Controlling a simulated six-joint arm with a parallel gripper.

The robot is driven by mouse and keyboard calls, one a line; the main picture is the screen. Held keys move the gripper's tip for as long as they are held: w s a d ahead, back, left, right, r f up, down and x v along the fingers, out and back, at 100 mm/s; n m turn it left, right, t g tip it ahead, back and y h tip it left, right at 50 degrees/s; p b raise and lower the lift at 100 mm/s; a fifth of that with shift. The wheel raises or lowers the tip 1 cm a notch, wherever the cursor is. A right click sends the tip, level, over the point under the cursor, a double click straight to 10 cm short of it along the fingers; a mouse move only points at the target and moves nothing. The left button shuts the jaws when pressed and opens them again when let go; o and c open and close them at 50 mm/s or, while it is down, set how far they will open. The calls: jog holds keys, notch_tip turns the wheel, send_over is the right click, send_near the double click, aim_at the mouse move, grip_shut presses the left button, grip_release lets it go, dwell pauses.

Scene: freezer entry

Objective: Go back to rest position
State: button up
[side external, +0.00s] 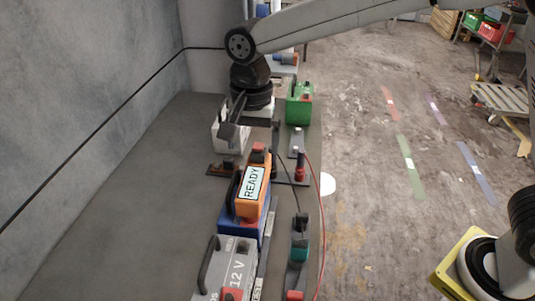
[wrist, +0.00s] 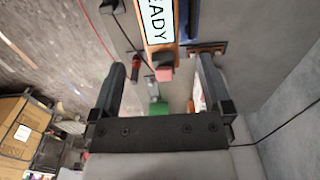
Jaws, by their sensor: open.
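My gripper (side external: 233,120) is open, its two dark fingers spread apart. In the side external view it hangs low over the bench, in front of a white-grey block (side external: 219,137) that it partly hides. I cannot tell how far apart they are in height. In the wrist view, my gripper (wrist: 160,65) shows nothing held between its fingers. An orange device with a "READY" display (side external: 253,190) sits on a blue base, nearer the side camera than my gripper. It also shows in the wrist view (wrist: 158,24), beyond the fingertips.
A grey "12 V" unit (side external: 225,268) stands at the near end of the bench (side external: 130,190). A green block (side external: 300,104) stands to the right of my gripper. Clamps (side external: 300,238) and thin cables run along the right edge. The bench's left side is clear.

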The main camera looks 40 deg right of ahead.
jog(key=shift+f, duration=0.1)
jog(key=s+d+f+n+t, duration=0.1)
jog(key=s+d+f+n, duration=0.3)
jog(key=d, duration=0.6)
jog(key=s+d+f+n+t, duration=0.1)
jog(key=s+d+f+n, duration=0.4)
jog(key=s+d+f, duration=0.2)
jog(key=s+d, duration=0.2)
jog(key=d, duration=0.2)
jog(key=shift+f+t, duration=0.25)
jog(key=shift+t, duration=0.05)
jog(key=shift+w+d, duration=0.1)
dwell(0.6)
